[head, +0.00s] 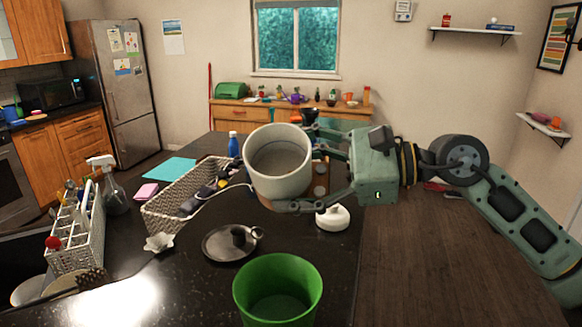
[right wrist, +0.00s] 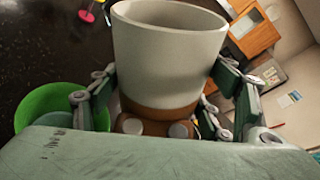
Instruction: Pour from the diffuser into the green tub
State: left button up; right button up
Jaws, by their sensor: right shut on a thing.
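The diffuser (head: 262,186) is a pale, open cylinder with a brown base. It is tilted, with its mouth towards the head camera; I cannot tell what is inside. My right gripper (head: 293,161) is shut on it and holds it above the counter, behind the green tub. In the right wrist view the fingers (right wrist: 170,97) flank the diffuser (right wrist: 168,55) near its brown base. The green tub (head: 252,302) stands upright at the front of the counter, open at the top. It also shows at the left of the right wrist view (right wrist: 37,100). My left gripper is not in view.
A dark candle holder (head: 228,246) and a white lidded item (head: 333,218) lie between diffuser and tub. A wicker basket (head: 165,215), a small white dish (head: 159,242) and a white caddy (head: 78,240) stand to the left. A blue bottle (head: 234,145) stands behind.

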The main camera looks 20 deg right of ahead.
jog(key=shift+r+m+g+p, duration=0.3)
jog(key=shift+r+m+p, duration=0.3)
jog(key=shift+r+m, duration=0.2)
notch_tip(320, 180, up, 2)
jog(key=m+p, duration=0.2)
jog(key=p, duration=0.1)
jog(key=shift+r+g+y, duration=0.1)
jog(key=shift+g+y, duration=0.2)
jog(key=shift+r+m+p, duration=0.35)
jog(key=shift+m+p, duration=0.55)
jog(key=shift+m, duration=0.1)
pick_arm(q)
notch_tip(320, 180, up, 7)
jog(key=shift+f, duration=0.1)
pick_arm(e)
jog(key=shift+f, duration=0.1)
